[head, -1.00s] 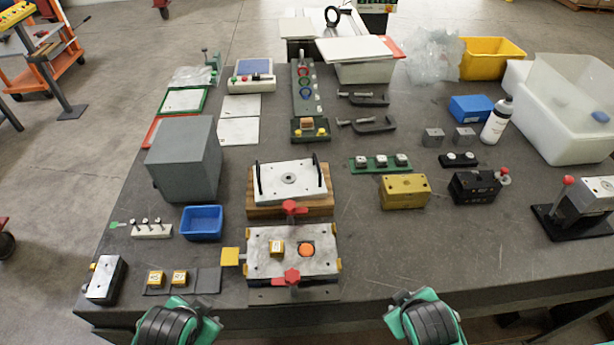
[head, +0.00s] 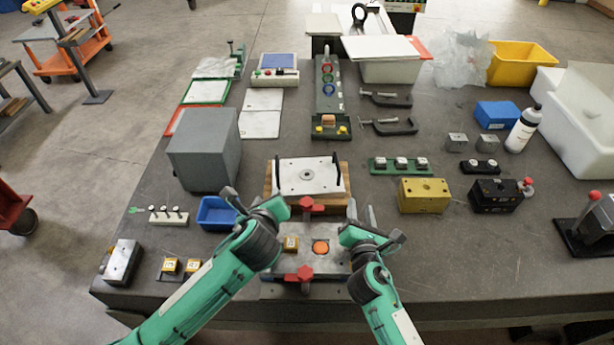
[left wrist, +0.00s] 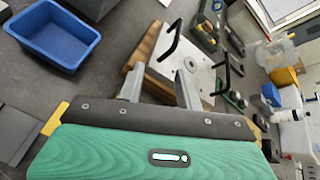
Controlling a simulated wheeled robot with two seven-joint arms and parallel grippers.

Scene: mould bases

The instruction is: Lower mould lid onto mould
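The mould lid (head: 307,176) is a pale metal plate with a central hole and two upright black handles. It rests on a wooden block (head: 268,192) behind the mould. The mould (head: 330,263) is a metal base with an orange disc (head: 321,247), a yellow-framed insert (head: 290,243) and red clamps (head: 305,274) at front and back. My left gripper (head: 268,203) is just front-left of the lid. The left wrist view shows it open and empty, with the lid (left wrist: 201,75) beyond its fingers. My right gripper (head: 361,210) is open and empty, front-right of the lid.
A blue bin (head: 216,213) stands close to my left gripper, with a grey box (head: 204,163) behind it. A yellow block (head: 424,196) and a green strip (head: 399,166) lie right of the lid. The front right table area is clear.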

